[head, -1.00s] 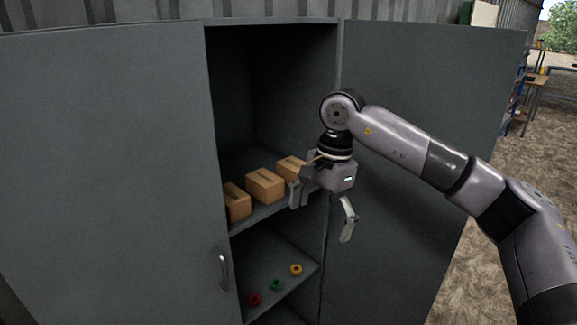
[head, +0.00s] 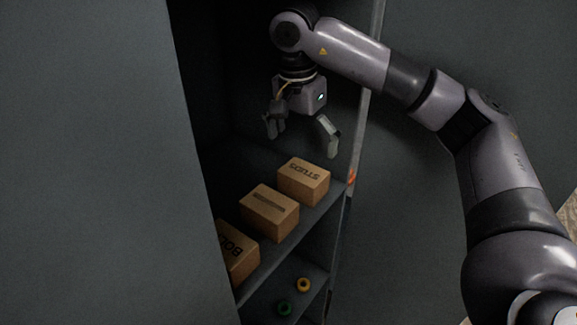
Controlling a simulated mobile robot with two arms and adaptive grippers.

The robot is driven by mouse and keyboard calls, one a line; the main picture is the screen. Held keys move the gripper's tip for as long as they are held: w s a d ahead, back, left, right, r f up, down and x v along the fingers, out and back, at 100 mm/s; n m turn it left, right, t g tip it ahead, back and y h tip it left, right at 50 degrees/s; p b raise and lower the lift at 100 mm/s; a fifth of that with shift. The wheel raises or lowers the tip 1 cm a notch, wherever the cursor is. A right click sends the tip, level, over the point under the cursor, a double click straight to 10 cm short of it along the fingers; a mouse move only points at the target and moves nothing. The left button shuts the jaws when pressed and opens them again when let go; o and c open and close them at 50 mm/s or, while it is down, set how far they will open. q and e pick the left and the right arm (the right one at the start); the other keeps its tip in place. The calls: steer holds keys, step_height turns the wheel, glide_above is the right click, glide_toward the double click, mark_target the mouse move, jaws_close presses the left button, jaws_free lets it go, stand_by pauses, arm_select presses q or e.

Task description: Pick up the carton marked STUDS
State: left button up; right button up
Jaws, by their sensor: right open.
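The carton marked STUDS (head: 304,181) is a small brown box at the right end of a row of 3 cartons on the cabinet shelf. Its lettering shows upside down on its top face. My right gripper (head: 302,142) is open and empty, inside the cabinet opening above this carton. Its fingers point down, spread to either side, and look clear of the carton. My left gripper does not show.
A middle carton (head: 268,212) with unreadable print and a carton marked BOL... (head: 238,258), partly hidden by the left door (head: 100,160), share the shelf (head: 317,214). A yellow ring (head: 303,284) and a green ring (head: 285,307) lie on the shelf below. The right door (head: 420,210) stands open.

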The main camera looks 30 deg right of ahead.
mark_target(303, 172)
steer(key=shift+w+f, duration=0.1)
steer(key=shift+w, duration=0.15)
steer(key=shift+f, duration=0.4)
steer(key=f, duration=0.2)
steer(key=d+f, duration=0.1)
steer(key=f, duration=0.1)
steer(key=shift+f+p, duration=0.35)
steer(key=shift+w+f, duration=0.1)
steer(key=shift+f, duration=0.45)
steer(key=f+p, duration=0.1)
steer(key=f, duration=0.1)
steer(key=f+p, duration=0.1)
steer(key=f, duration=0.1)
steer(key=shift+w+d+f, duration=0.2)
steer(key=shift+w+f, duration=0.1)
steer(key=shift+f, duration=0.2)
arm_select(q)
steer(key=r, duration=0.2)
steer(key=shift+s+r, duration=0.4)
arm_select(e)
steer(key=shift+c, duration=0.2)
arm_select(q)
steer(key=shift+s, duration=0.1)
arm_select(e)
steer(key=shift+r, duration=0.1)
steer(key=c, duration=1.5)
